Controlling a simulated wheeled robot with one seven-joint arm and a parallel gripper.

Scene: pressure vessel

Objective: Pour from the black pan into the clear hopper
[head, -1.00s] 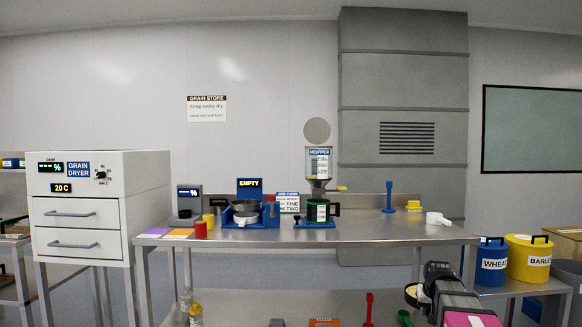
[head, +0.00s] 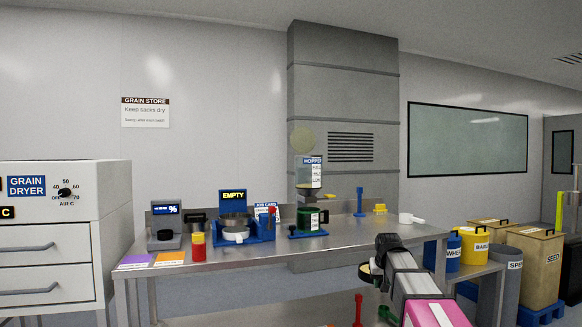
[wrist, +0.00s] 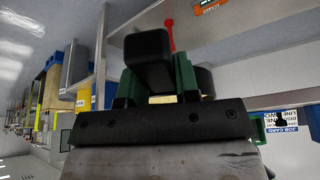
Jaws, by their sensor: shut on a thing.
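The clear hopper (head: 309,173), with a blue label, stands at the back of the steel table above a green-and-black container (head: 312,217). My gripper (head: 376,272) is in front of the table's right part, well short of the hopper. The black pan (head: 366,274) shows at its left side, mostly hidden by the arm, with a yellowish patch visible. In the wrist view my green fingers are shut on a black block, which looks like the pan's handle (wrist: 148,58). The pan's contents cannot be made out.
On the table (head: 350,238) are a blue stand marked EMPTY (head: 234,202), a red-and-yellow jar (head: 198,246), a blue post (head: 360,202) and a white cup (head: 410,218). The grain dryer (head: 60,235) stands left. Bins (head: 475,245) stand right. The table's front middle is clear.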

